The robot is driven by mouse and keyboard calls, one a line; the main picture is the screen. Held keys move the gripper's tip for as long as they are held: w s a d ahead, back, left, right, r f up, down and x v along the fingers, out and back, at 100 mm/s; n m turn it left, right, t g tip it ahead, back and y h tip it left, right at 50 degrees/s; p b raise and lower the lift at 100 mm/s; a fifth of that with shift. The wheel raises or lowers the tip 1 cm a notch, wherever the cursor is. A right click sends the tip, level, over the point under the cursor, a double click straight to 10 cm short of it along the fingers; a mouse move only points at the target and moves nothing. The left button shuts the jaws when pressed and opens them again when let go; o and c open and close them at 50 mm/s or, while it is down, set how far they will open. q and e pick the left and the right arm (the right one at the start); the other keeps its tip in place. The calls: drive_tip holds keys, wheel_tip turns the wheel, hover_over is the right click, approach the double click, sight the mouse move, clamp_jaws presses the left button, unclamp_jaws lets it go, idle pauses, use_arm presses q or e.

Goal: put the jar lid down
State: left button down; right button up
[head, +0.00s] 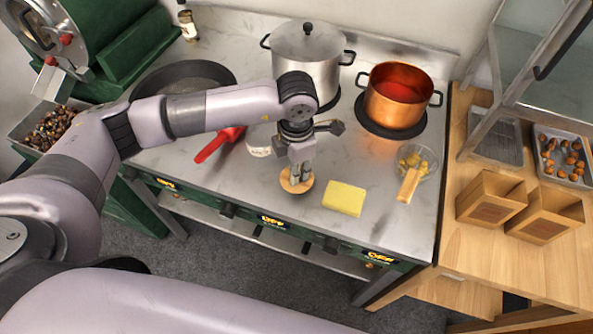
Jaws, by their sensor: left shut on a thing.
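The jar lid (288,186) is a small round wooden-coloured disc near the front edge of the steel counter (250,185). My left gripper (297,178) points down and is shut on the lid. The lid is at or just above the counter surface; I cannot tell if it touches. A jar with a pale label (259,146) stands just behind and to the left of the gripper, partly hidden by my arm. My right gripper is not in view.
A yellow sponge (345,198) lies right of the lid. A red-handled tool (219,144) lies left of the jar. Counter left of the lid is clear.

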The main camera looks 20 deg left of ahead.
use_arm(q)
wheel_tip(320, 180, down, 2)
drive_tip(key=shift+f, duration=0.45)
drive_tip(key=c, duration=1.8)
unclamp_jaws()
drive_tip(key=shift+r, duration=0.15)
drive_tip(key=shift+c, duration=0.2)
drive_tip(key=o, duration=0.4)
drive_tip(key=shift+c, duration=0.2)
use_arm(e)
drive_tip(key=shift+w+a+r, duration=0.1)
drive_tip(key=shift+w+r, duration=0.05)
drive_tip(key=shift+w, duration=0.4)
